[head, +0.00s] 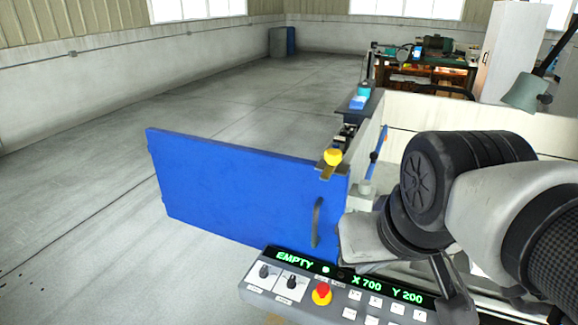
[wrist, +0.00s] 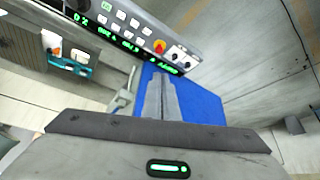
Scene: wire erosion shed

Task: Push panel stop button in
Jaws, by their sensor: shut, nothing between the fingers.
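The stop button (head: 321,289) is a red mushroom cap on a yellow collar, on the grey control panel (head: 258,298) at the bottom of the head view. In the wrist view the same button (wrist: 159,46) shows near the top middle, with the panel appearing turned over. My gripper (wrist: 162,78) has its fingers together and empty. In the wrist view its tips lie just below the button in the picture, with a gap; the depth between them is hard to judge. In the head view I cannot clearly make out the fingertips.
Two black rotary knobs (head: 291,282) sit left of the button and several white keys (head: 375,301) to its right, under a green-lettered display (head: 300,261). A blue door (head: 240,190) with a handle stands behind the panel. The floor (head: 90,220) at left is clear.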

